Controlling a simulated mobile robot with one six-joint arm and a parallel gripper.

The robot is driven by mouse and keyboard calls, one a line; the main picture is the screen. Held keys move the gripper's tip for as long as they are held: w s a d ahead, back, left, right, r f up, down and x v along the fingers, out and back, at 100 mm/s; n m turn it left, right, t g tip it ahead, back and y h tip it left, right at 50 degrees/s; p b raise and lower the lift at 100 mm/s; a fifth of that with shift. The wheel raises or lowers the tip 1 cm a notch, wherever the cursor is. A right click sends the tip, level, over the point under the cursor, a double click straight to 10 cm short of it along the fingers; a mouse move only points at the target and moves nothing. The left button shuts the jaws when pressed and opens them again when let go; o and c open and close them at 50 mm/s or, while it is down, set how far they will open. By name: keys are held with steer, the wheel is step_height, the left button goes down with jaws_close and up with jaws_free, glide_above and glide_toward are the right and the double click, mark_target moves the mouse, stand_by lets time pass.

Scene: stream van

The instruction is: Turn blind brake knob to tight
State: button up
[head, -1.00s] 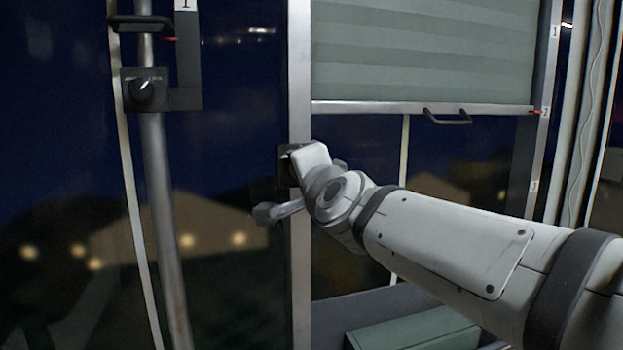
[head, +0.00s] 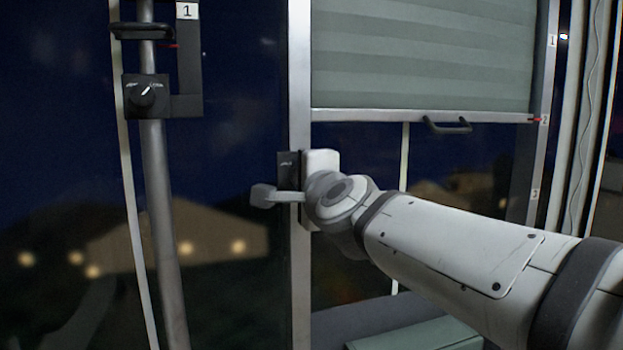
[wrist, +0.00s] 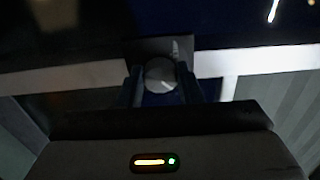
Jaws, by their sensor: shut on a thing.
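In the wrist view, the round grey brake knob (wrist: 160,72) sits on a dark plate (wrist: 146,46) on the frame post. My gripper (wrist: 160,80) has a dark finger on each side of the knob and is shut on it. In the head view, the dark brake plate (head: 288,168) shows on the post just left of my wrist. The knob and my fingertips are hidden there by my wrist. The grey-green blind (head: 425,55) hangs partly lowered, its bottom rail near the mark 2. The plate's lettering is too small to read.
A black handle (head: 447,125) hangs on the blind's rail. At left, a pole (head: 160,220) carries another box with a knob (head: 146,95) and a black handle (head: 142,30). A green box (head: 420,334) stands low under the window.

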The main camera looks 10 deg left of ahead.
steer(key=o, duration=1)
steer(key=p+v, duration=0.2)
steer(key=v, duration=0.6)
steer(key=shift+w, duration=0.1)
